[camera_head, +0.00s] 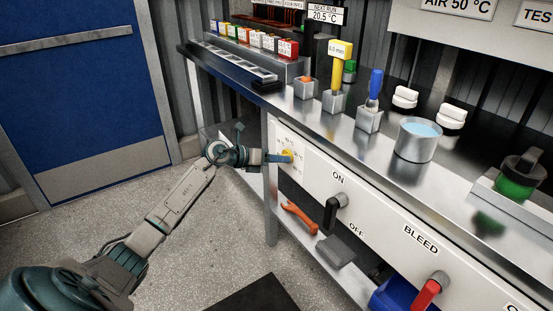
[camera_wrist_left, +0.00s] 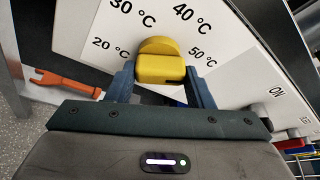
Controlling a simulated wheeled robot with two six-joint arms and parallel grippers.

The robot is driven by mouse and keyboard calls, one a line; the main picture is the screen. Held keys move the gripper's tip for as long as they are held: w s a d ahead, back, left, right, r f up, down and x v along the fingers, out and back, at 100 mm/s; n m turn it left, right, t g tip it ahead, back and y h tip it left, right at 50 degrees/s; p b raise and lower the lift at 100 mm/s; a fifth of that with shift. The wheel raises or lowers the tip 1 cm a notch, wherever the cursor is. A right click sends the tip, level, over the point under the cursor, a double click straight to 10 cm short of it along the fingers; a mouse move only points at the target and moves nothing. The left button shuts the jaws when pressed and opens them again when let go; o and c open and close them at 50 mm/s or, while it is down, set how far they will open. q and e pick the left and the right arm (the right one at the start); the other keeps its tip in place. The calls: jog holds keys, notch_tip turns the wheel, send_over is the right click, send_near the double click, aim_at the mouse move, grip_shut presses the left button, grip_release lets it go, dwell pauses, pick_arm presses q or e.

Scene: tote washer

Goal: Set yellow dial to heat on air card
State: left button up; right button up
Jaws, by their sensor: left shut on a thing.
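The yellow dial (camera_head: 287,155) sits at the left end of the white front panel. In the left wrist view the yellow dial (camera_wrist_left: 160,47) is surrounded by the marks 20, 30, 40 and 50 °C. My left gripper (camera_head: 280,158) is shut on the dial, with one finger on each side of it. The air card (camera_head: 459,7) at the top right reads AIR 50 °C. My right gripper is not in view.
Right of the dial are a black ON/OFF handle (camera_head: 333,210) and a red BLEED handle (camera_head: 427,292). An orange wrench (camera_head: 299,217) lies on the shelf below.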

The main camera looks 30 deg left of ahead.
pick_arm(q)
jog(key=shift+f, duration=0.2)
dwell(0.3)
jog(key=o, duration=0.9)
jog(key=shift+o, duration=0.3)
jog(key=shift+r, duration=0.1)
jog(key=shift+s, duration=0.1)
jog(key=v, duration=1)
jog(key=shift+s+r, duration=0.15)
jog(key=shift+s, duration=0.15)
